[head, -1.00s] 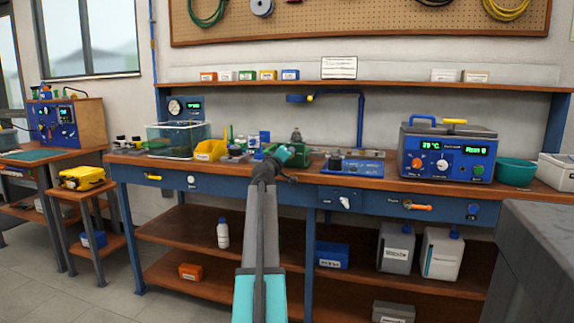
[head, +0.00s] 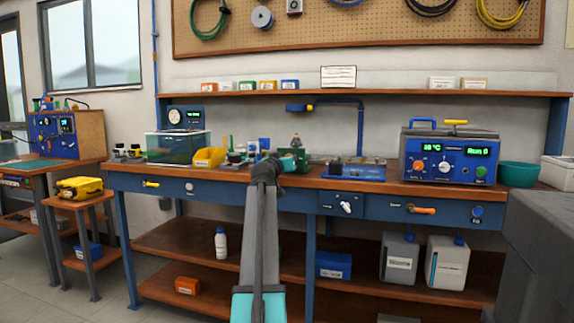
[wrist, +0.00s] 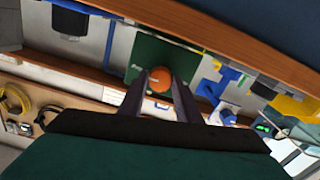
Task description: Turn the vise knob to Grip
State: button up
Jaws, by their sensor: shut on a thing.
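In the wrist view, a round orange knob (wrist: 160,79) sits on the face of a green block (wrist: 145,58), which I take to be the vise. Small pale lettering shows on the green face, too small to read. My gripper (wrist: 161,76) has one finger on each side of the knob and is shut on it. In the head view, the green block (head: 301,155) stands on the workbench behind the end of my arm. My arm hides the knob and the fingers there.
A yellow bin (head: 209,158) and a clear tank (head: 173,147) stand left of the green block. A blue tray (head: 354,172) and a blue bath unit (head: 449,156) stand right. The bench (head: 400,187) has a shelf above; a grey block is at the right.

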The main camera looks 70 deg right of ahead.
jog(key=shift+f, duration=0.1)
dwell(0.3)
jog(key=o, duration=1.1)
jog(key=shift+c, duration=0.2)
jog(key=shift+a, duration=0.1)
jog(key=a+p, duration=0.4)
jog(key=a, duration=0.9)
jog(key=shift+s+a, duration=0.3)
jog(key=shift+s, duration=0.15)
